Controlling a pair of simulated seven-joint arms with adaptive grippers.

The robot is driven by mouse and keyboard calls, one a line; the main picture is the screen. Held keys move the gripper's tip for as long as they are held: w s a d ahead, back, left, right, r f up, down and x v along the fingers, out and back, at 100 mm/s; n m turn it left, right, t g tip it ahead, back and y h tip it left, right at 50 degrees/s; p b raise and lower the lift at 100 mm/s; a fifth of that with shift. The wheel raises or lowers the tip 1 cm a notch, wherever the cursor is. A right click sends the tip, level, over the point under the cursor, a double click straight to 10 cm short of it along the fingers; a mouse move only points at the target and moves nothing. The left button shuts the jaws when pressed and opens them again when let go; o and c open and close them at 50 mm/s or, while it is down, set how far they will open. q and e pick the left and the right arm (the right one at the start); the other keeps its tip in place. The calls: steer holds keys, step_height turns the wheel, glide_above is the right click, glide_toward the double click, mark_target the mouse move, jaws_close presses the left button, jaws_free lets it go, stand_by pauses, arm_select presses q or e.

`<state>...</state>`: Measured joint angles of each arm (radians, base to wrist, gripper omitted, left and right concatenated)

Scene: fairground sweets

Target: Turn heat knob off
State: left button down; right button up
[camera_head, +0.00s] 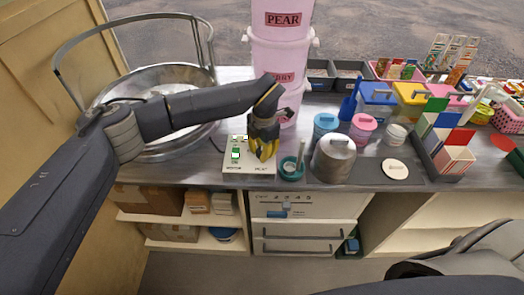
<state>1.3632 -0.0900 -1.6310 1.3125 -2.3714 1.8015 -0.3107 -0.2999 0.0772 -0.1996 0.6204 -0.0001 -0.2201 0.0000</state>
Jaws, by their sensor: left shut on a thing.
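The white control box (232,168) sits on the counter at the front of the metal bowl. A green switch (236,154) shows on its left half, above a small label. My left gripper (264,153) points down over the right half of the box, with its yellow-tipped fingers shut. They are closed on the heat knob, which the fingers hide, so its setting cannot be read. My right gripper is out of view; only grey parts of my own show at the lower right.
The large metal bowl (112,92) with a guard rail stands left of the box. Pink buckets (280,60) stand behind the gripper. A teal cup (291,172) and a metal canister (334,160) stand close at right. Colourful lidded tubs and boxes fill the right counter.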

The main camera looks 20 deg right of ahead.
arm_select(q)
steer(key=n, duration=0.5)
steer(key=shift+d+n, duration=0.1)
steer(key=shift+n, duration=0.3)
steer(key=n, duration=0.6)
steer(key=shift+w, duration=0.1)
stand_by(0.6)
steer(key=c, duration=1)
jaws_free()
steer(key=shift+g, duration=0.3)
steer(key=shift+r, duration=0.1)
step_height(320, 180, up, 12)
steer(key=shift+d, duration=0.25)
